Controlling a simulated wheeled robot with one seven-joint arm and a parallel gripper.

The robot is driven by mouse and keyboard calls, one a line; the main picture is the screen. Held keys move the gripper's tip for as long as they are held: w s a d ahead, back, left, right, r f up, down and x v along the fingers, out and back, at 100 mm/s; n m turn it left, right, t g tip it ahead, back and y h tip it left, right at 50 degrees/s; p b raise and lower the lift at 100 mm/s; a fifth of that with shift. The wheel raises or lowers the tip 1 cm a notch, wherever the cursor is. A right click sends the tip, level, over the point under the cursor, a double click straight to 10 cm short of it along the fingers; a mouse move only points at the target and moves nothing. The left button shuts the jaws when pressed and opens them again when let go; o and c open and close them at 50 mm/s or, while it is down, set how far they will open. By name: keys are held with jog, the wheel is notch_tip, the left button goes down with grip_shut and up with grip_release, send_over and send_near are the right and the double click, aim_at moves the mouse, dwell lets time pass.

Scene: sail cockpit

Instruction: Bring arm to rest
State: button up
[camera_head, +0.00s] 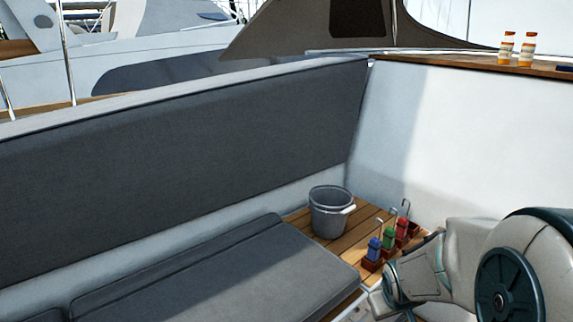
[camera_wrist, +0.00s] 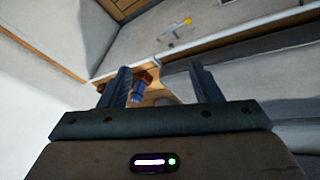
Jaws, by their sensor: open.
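My gripper (camera_wrist: 162,82) is open and empty, with its two dark fingers apart in the wrist view. In the head view my arm comes in from the lower right, and its end is low beside the wooden slatted seat (camera_head: 352,226). The fingertips are not clear there. Between the fingers in the wrist view, a small red item (camera_wrist: 144,78) and a blue item (camera_wrist: 137,98) show farther off, apart from the fingers.
A grey bucket (camera_head: 328,212) stands on the slats. Beside it are blue (camera_head: 374,249), green (camera_head: 388,238) and red (camera_head: 402,228) hooked items in dark red holders. Grey cushions (camera_head: 215,275) lie left. Two orange-and-white bottles (camera_head: 506,48) (camera_head: 527,49) stand on the upper ledge.

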jog(key=s+a+r+m+g+y+p, duration=0.1)
jog(key=s+a+r+p, duration=0.2)
jog(key=s+r, duration=0.4)
jog(key=s+a+r+m+g+y+p, duration=0.1)
jog(key=s+a+r+p, duration=0.3)
jog(key=r, duration=0.5)
jog(key=s+a, duration=0.1)
jog(key=s, duration=0.1)
jog(key=shift+s+a+r+m, duration=0.3)
jog(key=shift+s+a+r, duration=0.05)
jog(key=shift+s+r, duration=0.05)
